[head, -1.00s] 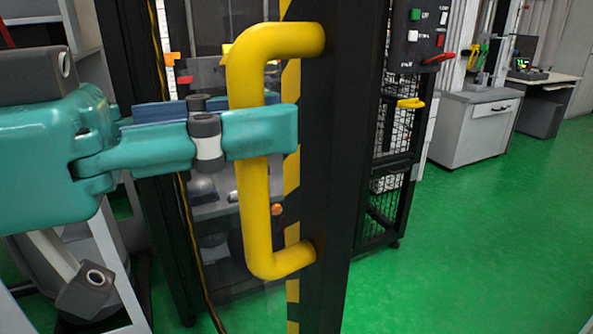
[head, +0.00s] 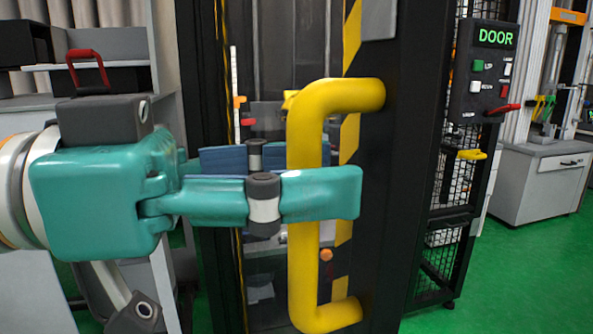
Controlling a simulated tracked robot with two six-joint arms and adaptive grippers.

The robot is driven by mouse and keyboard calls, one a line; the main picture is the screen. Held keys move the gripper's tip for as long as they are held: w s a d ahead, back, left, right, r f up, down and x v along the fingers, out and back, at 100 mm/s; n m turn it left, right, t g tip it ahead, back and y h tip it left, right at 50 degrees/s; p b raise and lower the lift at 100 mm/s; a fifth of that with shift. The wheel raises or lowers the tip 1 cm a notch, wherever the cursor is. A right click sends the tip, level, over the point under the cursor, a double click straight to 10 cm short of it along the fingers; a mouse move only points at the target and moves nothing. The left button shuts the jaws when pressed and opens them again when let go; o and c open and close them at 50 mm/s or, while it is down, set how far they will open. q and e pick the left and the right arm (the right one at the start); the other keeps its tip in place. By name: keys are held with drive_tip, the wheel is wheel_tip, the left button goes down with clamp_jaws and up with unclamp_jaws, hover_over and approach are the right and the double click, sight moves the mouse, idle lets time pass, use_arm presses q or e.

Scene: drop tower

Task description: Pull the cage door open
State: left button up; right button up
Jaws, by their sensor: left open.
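The cage door's yellow handle (head: 305,240) is a thick upright bar, fixed at top and bottom to the black door frame (head: 385,200). My left gripper (head: 345,190) is teal and comes in from the left at the handle's middle height. Its near finger passes in front of the handle and hides part of the bar. The far finger, with a blue pad, lies behind and mostly to the left of the bar. The jaws are open around the handle; I cannot tell whether they touch it. My right gripper is not in view.
A control panel (head: 487,70) with a lit DOOR sign and a red lever (head: 503,109) is right of the door. Below it is a black mesh cage section (head: 440,255). A grey cabinet (head: 540,175) stands at right. Green floor (head: 520,270) is clear at lower right.

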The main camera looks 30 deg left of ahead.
use_arm(q)
drive_tip(key=shift+a, duration=0.1)
drive_tip(key=v, duration=0.7)
drive_tip(key=shift+s, duration=0.15)
drive_tip(key=shift+a, duration=0.1)
